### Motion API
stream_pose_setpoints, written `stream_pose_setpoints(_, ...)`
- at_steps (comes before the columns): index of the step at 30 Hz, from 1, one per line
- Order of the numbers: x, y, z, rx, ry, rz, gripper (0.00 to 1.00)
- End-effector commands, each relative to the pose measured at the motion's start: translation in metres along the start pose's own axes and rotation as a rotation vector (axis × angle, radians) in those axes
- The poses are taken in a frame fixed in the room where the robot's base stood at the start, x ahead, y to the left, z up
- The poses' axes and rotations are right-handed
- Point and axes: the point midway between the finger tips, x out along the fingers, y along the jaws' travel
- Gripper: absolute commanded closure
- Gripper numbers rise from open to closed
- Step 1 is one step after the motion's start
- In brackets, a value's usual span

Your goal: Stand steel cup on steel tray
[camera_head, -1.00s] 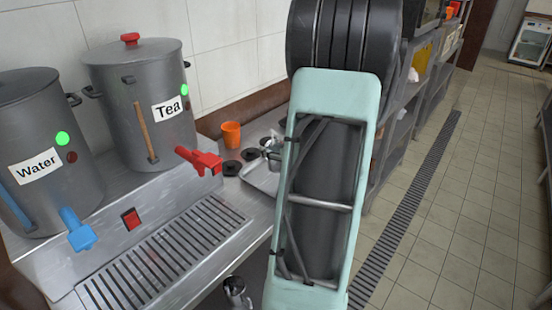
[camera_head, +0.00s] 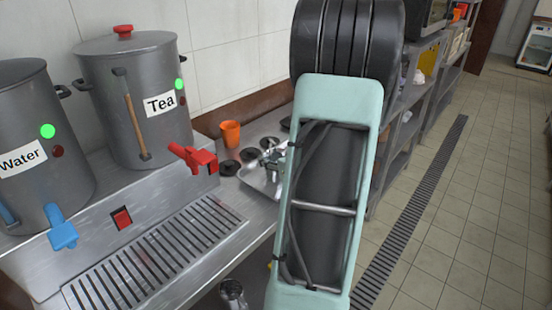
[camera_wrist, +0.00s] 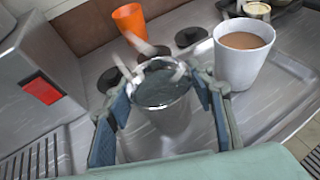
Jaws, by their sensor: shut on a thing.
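The steel cup (camera_wrist: 162,118) is between the two blue-padded fingers of my gripper (camera_wrist: 160,97) in the wrist view. My gripper is shut on it, and the cup looks roughly upright with its open mouth in view. The steel tray (camera_wrist: 272,112) lies on the counter to the right, bearing a white mug (camera_wrist: 240,68) of brown drink. I cannot tell whether the cup's base touches anything. In the head view the tray (camera_head: 258,183) shows left of my arm, which hides much of it and most of the cup.
An orange cup (camera_head: 230,133) and several dark discs (camera_head: 229,168) are behind the tray. The Tea pot (camera_head: 135,105) with its red tap (camera_head: 196,158) and the Water pot (camera_head: 38,150) stand left, above a drain grate (camera_head: 155,255). A steel vessel (camera_head: 232,293) is low in front.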

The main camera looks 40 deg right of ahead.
Motion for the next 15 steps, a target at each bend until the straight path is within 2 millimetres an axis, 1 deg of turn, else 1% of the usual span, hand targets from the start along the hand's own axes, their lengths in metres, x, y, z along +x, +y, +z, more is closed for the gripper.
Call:
stream_pose_setpoints(2,0.0016,0.0,-0.0028,-0.001,-0.002,0.0,0.83)
stream_pose_setpoints(3,0.0011,0.0001,-0.0022,-0.001,0.0,0.0,0.48)
stream_pose_setpoints(6,0.0009,0.0001,-0.002,0.0,0.0,0.0,0.37)
stream_pose_setpoints(7,0.0009,0.0,-0.002,0.0,0.0,0.0,0.34)
stream_pose_setpoints(15,0.0007,0.0,-0.0016,0.0,0.0,0.0,0.34)
